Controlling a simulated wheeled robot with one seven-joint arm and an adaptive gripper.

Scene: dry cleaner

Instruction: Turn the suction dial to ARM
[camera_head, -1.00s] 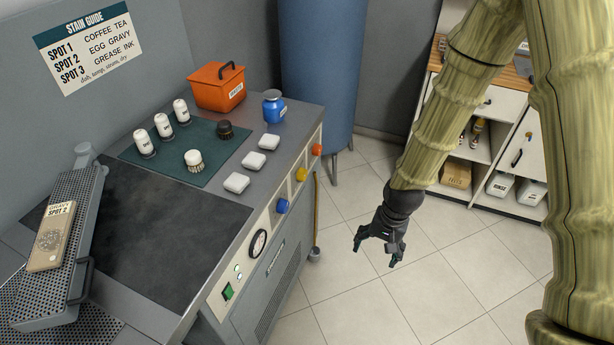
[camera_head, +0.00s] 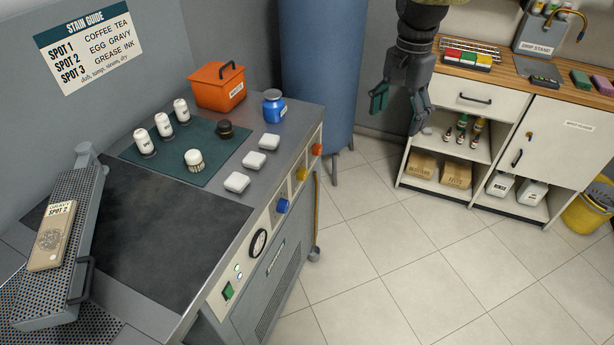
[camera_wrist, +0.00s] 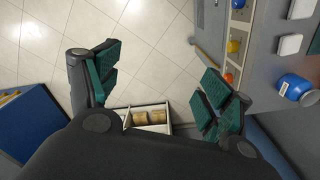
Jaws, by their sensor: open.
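The grey spotting table's front panel (camera_head: 240,262) carries a blue dial (camera_head: 282,206), a yellow dial (camera_head: 301,174) and an orange dial (camera_head: 317,150). Their labels are too small to read, so I cannot tell which one is suction. The yellow dial (camera_wrist: 234,46) and orange dial (camera_wrist: 228,79) also show in the wrist view, right of my fingers. My gripper (camera_head: 397,112) is open and empty, hanging right of the panel in the head view, apart from every dial. Its two green-padded fingers spread wide in the wrist view (camera_wrist: 158,72).
A blue tank (camera_head: 318,70) stands behind the table. A white shelf unit (camera_head: 490,105) is at the back right. The tiled floor (camera_head: 400,250) before the panel is clear.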

